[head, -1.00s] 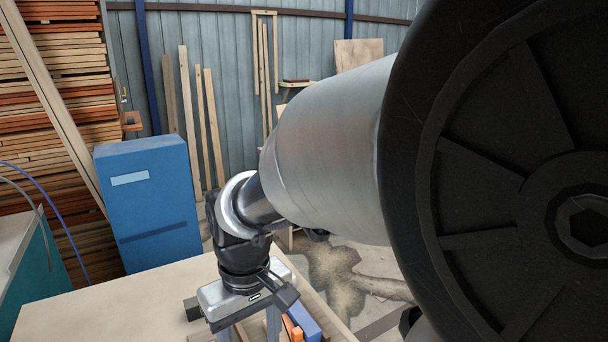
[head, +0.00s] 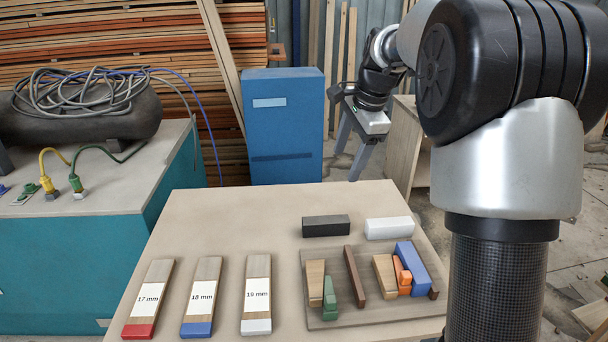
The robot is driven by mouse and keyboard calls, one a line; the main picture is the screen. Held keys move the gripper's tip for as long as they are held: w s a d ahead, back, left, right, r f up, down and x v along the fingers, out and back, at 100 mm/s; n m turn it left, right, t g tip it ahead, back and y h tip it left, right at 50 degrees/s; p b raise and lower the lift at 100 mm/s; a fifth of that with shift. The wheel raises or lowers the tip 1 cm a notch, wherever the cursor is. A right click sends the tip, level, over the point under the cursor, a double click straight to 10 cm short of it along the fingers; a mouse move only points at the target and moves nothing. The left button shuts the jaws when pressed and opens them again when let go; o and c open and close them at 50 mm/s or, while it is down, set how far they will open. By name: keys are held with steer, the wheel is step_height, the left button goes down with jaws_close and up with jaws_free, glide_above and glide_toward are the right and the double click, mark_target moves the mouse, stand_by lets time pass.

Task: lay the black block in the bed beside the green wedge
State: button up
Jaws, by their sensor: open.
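The black block (head: 326,226) lies on the table behind the grey-brown board (head: 382,317), left of a white block (head: 388,228). On the board, the green wedge (head: 330,293) rests against the right side of a light wood piece (head: 315,283). A bare gap lies between the green wedge and a dark brown strip (head: 355,273); I take this gap as the bed. My gripper (head: 354,150) is open and empty, fingers pointing down, beyond the table's far edge and well apart from the black block.
Right of the strip are another wood piece (head: 384,276), an orange wedge (head: 402,276) and a blue block (head: 413,266). Three labelled gauge sticks, including the 18 mm one (head: 203,297), lie left. A blue cabinet (head: 283,135) stands behind. The table's (head: 235,220) back left is clear.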

steer(key=w+d+f+m+g+b, duration=0.1)
steer(key=w+f+m, duration=0.4)
steer(key=w+f, duration=0.5)
glide_above(326, 220)
steer(key=d, duration=0.1)
steer(key=shift+y, duration=0.3)
steer(key=f, duration=0.8)
steer(key=s+f, duration=0.1)
steer(key=f, duration=0.4)
steer(key=shift+d+x, duration=0.1)
steer(key=shift+x, duration=1.2)
steer(key=shift+d+x, duration=0.15)
steer(key=shift+x, duration=1.15)
steer(key=shift+s, duration=0.1)
steer(key=c, duration=1.5)
steer(key=shift+c, duration=0.2)
